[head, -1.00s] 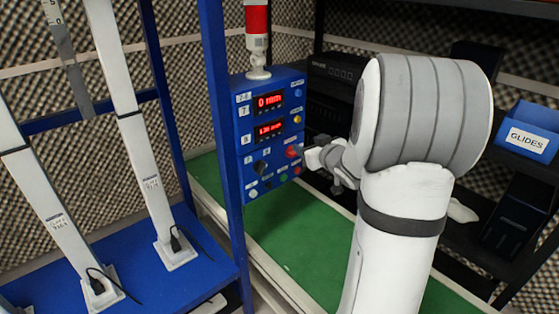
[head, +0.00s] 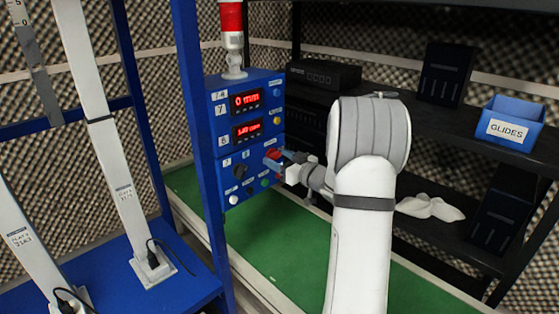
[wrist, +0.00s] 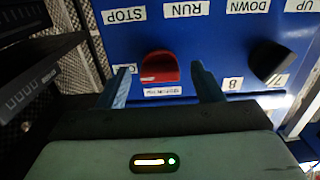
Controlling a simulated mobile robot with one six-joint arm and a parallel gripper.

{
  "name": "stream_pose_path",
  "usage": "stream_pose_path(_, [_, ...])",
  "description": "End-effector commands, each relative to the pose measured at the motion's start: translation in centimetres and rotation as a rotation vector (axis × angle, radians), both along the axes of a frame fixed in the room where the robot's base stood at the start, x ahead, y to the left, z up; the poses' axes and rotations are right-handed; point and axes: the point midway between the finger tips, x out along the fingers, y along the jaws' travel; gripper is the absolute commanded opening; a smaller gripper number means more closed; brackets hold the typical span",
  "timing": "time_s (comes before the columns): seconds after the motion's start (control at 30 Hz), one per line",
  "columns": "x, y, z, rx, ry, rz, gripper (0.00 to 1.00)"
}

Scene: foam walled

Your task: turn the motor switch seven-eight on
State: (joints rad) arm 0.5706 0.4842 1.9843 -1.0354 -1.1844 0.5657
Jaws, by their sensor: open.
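The blue control panel (head: 262,88) carries a red switch knob (head: 272,155) and a black knob (head: 240,171) to its left. The wrist view is upside down; there the red knob (wrist: 158,67) is in the middle and the black knob (wrist: 272,60) at right, beside labels "7" and "8". The label by the red knob is too blurred to read. My gripper (head: 277,158) is open at the red knob. In the wrist view its two fingers (wrist: 161,78) stand either side of the red knob, with visible gaps. Contact cannot be told.
Two red displays (head: 247,102) sit above the knobs, and small buttons line the panel. A red and white signal lamp (head: 232,35) stands on top. A blue post (head: 195,120) rises close left. A dark shelf with a blue GLIDES bin (head: 515,112) is at right.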

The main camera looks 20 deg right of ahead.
Motion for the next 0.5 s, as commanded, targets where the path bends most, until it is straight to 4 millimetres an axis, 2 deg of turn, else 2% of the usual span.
stream_pose_path(0.3, [0.35, 0.11, 0.01, 0.001, 0.000, -0.001, 0.60])
stream_pose_path(0.5, [0.33, 0.08, 0.00, 0.000, 0.000, -0.002, 0.44])
